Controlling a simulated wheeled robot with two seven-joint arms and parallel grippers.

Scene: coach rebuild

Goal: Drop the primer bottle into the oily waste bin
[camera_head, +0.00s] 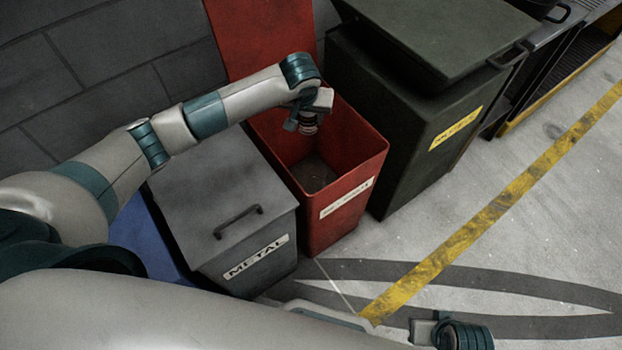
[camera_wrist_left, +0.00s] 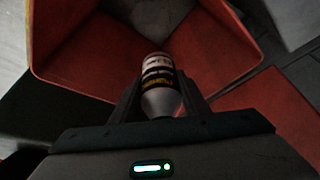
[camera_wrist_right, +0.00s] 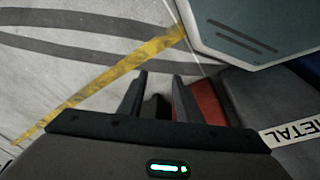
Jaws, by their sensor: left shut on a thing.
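The oily waste bin is the red bin (camera_head: 342,205) with its lid (camera_head: 258,38) raised against the wall. My left gripper (camera_head: 306,122) is over the bin's open mouth. In the left wrist view the left gripper (camera_wrist_left: 160,105) is shut on the primer bottle (camera_wrist_left: 158,80), a pale bottle with dark, white and yellow bands. The bottle shows small in the head view (camera_head: 308,126), above the bin's floor and inside its outline. My right gripper (camera_head: 425,330) is low at the front; in the right wrist view its fingers (camera_wrist_right: 158,98) stand apart with nothing between them.
A grey bin labelled METAL (camera_head: 222,205) with a closed lid stands left of the red bin, with a blue bin (camera_head: 145,235) beyond it. A dark green bin (camera_head: 400,120) with a closed lid stands at right. Floor with a yellow line (camera_head: 470,230) lies clear in front.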

